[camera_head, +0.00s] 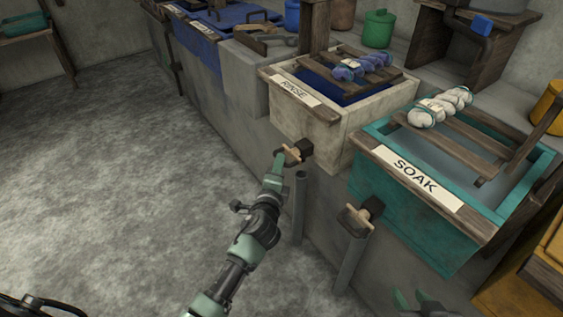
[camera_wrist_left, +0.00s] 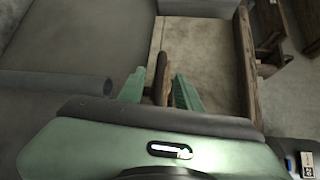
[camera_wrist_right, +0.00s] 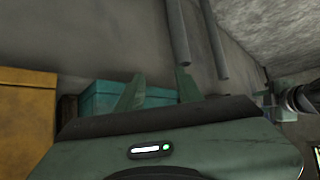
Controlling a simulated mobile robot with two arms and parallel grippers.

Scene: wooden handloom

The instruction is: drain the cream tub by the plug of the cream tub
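The cream tub (camera_head: 328,119), labelled RINSE, stands on the stone ledge with dark blue liquid inside and a rack across it. Its plug (camera_head: 303,150) is a dark block on the low front with a light wooden handle (camera_head: 291,153). My left gripper (camera_head: 281,160) is at that handle. In the left wrist view the handle (camera_wrist_left: 160,82) stands between the fingers (camera_wrist_left: 160,78), with a gap showing on the left side; the fingers look apart. My right gripper (camera_wrist_right: 160,78) is open and empty, low in front of the teal tub; in the head view it shows at the bottom right (camera_head: 424,300).
The teal tub (camera_head: 420,212), labelled SOAK, stands to the right with its own plug (camera_head: 358,217). Grey pipes (camera_head: 299,207) rise below both plugs. A blue tub (camera_head: 194,44) is further back. The floor (camera_head: 110,170) at left is clear.

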